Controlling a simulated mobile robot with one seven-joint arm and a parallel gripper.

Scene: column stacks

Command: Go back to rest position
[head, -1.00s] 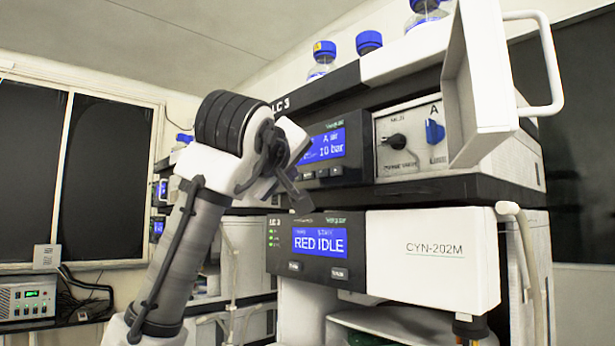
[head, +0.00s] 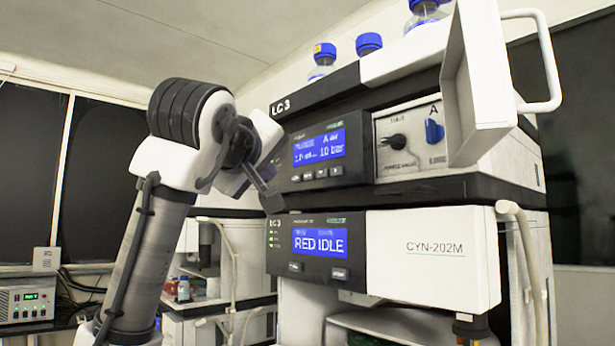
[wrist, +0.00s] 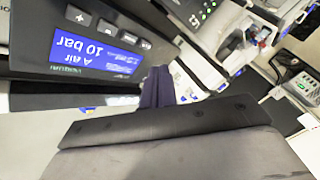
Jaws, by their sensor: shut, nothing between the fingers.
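My gripper (head: 271,200) shows in the head view as a dark narrow tip at the end of my raised, bent arm. It is in front of the left edge of the LC 3 instrument stack (head: 390,187), near the seam between the two display units. In the wrist view the dark fingers (wrist: 157,86) are together and empty. They are beside the upper unit's panel, whose blue screen (wrist: 97,50) reads "A air 10 bar" upside down. I cannot tell how wide the gap to the panel is.
The lower unit's screen (head: 320,241) reads "RED IDLE". A white handled door (head: 482,80) stands open at the upper right. Blue-capped bottles (head: 324,58) stand on top. A second instrument stack is behind my arm, and a small power box (head: 27,304) is at the lower left.

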